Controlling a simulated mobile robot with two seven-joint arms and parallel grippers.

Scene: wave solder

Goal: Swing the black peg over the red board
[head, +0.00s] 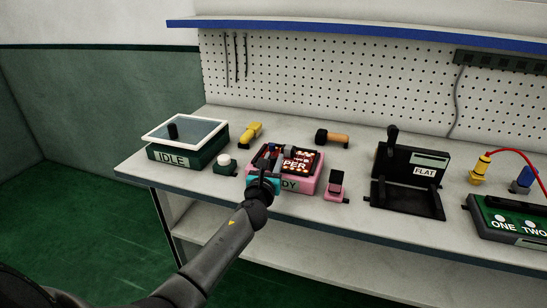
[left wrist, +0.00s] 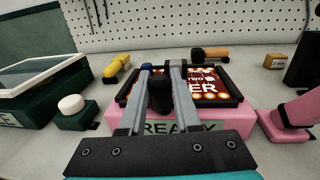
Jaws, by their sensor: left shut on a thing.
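The red board (head: 301,157) with white lettering and pale round spots lies in a pink fixture (head: 310,184) labelled READY, between dark rails. It also shows in the left wrist view (left wrist: 208,88), partly covered by my fingers. My left gripper (head: 267,163) is over the left part of the fixture. In the left wrist view its two grey fingers (left wrist: 162,76) are shut on the black peg (left wrist: 159,98), which stands between them near the board's left side. The peg's lower end is hard to make out. My right gripper is not in view.
Left stand a green IDLE box (head: 177,154) with a raised lid and a white button (head: 223,161). Behind lie a yellow tool (head: 250,132) and an orange-handled tool (head: 332,138). Right are a pink stand (head: 336,188) and an open black FLAT fixture (head: 408,199).

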